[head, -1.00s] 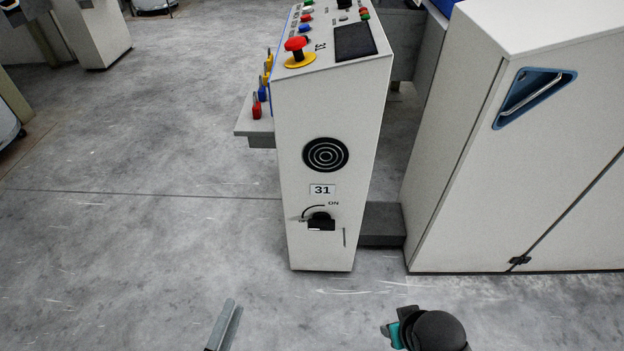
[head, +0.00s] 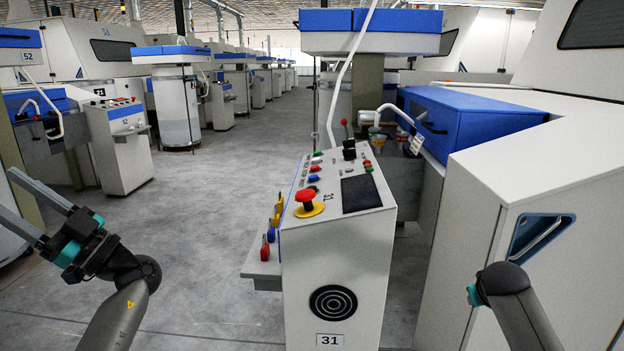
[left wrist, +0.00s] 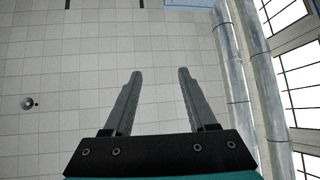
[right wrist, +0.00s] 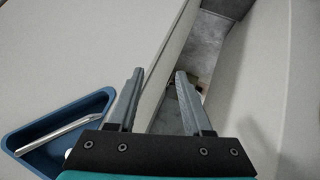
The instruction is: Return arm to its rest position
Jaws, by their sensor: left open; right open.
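My left gripper (head: 6,190) is at the left edge of the head view, raised, its two grey fingers apart and empty. In the left wrist view its spread fingers (left wrist: 160,74) have only tiled ceiling, pipes and windows behind them. My right arm comes in at the lower right of the head view in front of the white cabinet; its fingers are hidden there. In the right wrist view the right gripper (right wrist: 159,73) is open and empty, over the cabinet edge and a gap showing floor.
The control console (head: 336,260) marked 31 stands between my arms, with a red stop button (head: 306,196). The white cabinet (head: 474,225) with a blue recessed handle (head: 541,236) is close to my right arm. Open floor (head: 225,200) lies left of the console.

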